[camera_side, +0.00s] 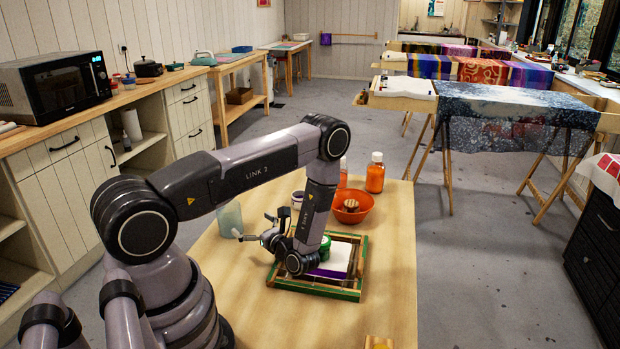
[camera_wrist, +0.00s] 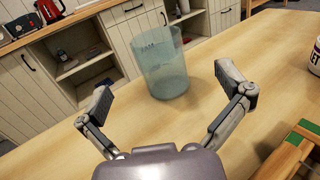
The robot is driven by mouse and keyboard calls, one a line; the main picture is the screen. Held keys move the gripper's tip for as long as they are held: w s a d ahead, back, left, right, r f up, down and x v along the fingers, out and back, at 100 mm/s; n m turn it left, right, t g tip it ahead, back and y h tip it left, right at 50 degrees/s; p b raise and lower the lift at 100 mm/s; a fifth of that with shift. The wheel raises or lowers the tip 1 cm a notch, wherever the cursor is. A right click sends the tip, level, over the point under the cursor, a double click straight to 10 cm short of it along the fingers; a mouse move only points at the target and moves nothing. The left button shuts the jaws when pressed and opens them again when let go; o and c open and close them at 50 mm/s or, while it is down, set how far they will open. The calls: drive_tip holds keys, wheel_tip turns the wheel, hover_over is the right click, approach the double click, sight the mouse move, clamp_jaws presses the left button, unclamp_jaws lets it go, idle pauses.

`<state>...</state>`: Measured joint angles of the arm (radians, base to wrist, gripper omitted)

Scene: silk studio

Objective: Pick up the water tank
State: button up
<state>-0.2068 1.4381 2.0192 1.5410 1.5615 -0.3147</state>
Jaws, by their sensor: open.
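The water tank (camera_wrist: 165,68) is a clear, bluish, open-topped container with markings on its side. It stands upright on the wooden table in the wrist view, ahead of my gripper (camera_wrist: 167,98). My gripper's two fingers are spread wide, with the tank beyond and between them, apart from both. In the side view the tank (camera_side: 230,218) stands near the table's left edge, partly hidden by my arm. My gripper (camera_side: 252,228) is just right of it, low over the table, with its fingers towards the tank.
An orange bowl (camera_side: 352,207) and an orange bottle (camera_side: 375,173) stand behind. A white jar (camera_wrist: 315,57) is at the wrist view's right edge. The table's front right (camera_side: 390,300) is mostly clear.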

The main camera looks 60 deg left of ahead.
sight(237, 213)
drive_tip(key=x, duration=1)
drive_tip(key=shift+s+f, duration=0.15)
drive_tip(key=shift+s, duration=0.1)
drive_tip(key=c, duration=1.1)
drive_tip(key=shift+c, duration=0.2)
